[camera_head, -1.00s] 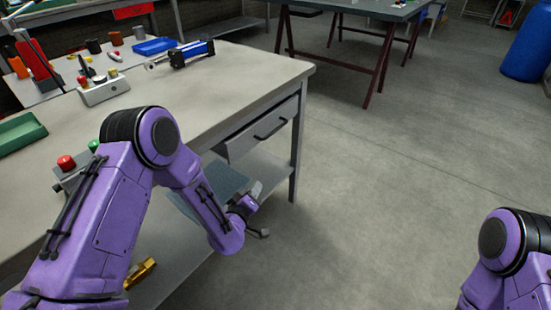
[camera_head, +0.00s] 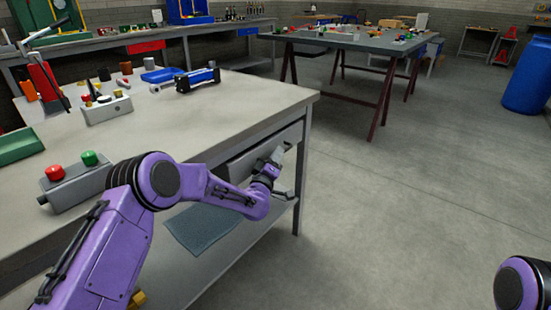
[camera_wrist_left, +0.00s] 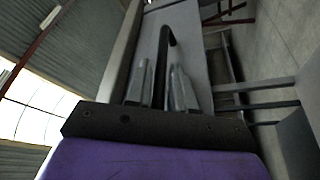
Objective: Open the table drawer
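The grey table drawer (camera_head: 237,166) is under the front edge of the workbench top. It looks shut or nearly so. My left gripper (camera_head: 277,155) is at the drawer front and hides its handle in the head view. In the left wrist view the dark bar handle (camera_wrist_left: 164,50) runs between the two grey fingers of my left gripper (camera_wrist_left: 160,85). The fingers stand apart, one on each side of the bar, and narrow gaps seem to show beside it. My right gripper is out of view; only part of my right arm shows at the lower right.
The workbench top (camera_head: 240,103) carries a box with red and green buttons (camera_head: 75,180) and a blue-black device (camera_head: 197,78). A lower shelf with a grey-blue mat (camera_head: 205,228) lies under the drawer.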

